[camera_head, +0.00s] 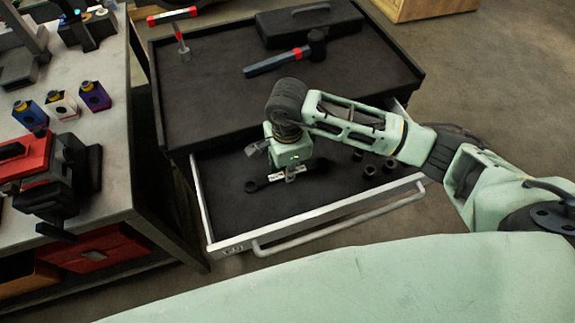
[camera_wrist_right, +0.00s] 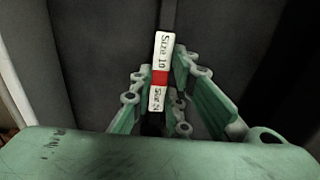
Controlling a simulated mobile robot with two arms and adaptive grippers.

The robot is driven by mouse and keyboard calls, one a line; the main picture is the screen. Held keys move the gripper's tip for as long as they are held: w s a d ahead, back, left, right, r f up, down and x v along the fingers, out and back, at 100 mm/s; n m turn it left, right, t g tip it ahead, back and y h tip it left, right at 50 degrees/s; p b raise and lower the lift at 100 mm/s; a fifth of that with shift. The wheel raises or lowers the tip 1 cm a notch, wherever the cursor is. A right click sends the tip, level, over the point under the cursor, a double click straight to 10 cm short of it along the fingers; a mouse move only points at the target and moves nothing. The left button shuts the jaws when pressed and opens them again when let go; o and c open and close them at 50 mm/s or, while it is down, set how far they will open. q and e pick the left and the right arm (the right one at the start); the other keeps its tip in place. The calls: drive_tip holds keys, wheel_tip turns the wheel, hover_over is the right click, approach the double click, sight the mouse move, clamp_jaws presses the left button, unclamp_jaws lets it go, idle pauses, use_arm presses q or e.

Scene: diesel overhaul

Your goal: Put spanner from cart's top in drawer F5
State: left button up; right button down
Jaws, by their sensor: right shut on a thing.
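The spanner (camera_head: 258,183) is a thin dark tool with a white label. My right gripper (camera_head: 290,174) is shut on it, inside the outline of the open drawer (camera_head: 320,215). The gripper points down, and the spanner is low over the drawer's dark floor; I cannot tell whether it touches. In the right wrist view the spanner (camera_wrist_right: 161,72) stands between the fingers, with its white and red "Size 10" label showing. The drawer's front tag is too small to read surely. My left gripper is not in view.
Several dark sockets (camera_head: 370,170) lie at the drawer's right. On the cart's top (camera_head: 190,105) are a hammer (camera_head: 290,58), a black case (camera_head: 308,22) and a red-handled T-shaped tool (camera_head: 176,30). A workbench (camera_head: 105,135) with a red vise (camera_head: 40,165) stands left. The drawer's left part is clear.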

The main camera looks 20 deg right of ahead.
drive_tip(key=c, duration=2.2)
unclamp_jaws()
drive_tip(key=shift+f, duration=0.15)
drive_tip(key=o, duration=0.5)
drive_tip(key=shift+r, duration=0.55)
wheel_tip(320, 180, up, 11)
drive_tip(key=b, duration=0.3)
drive_tip(key=shift+r+b, duration=0.15)
drive_tip(key=shift+b, duration=0.25)
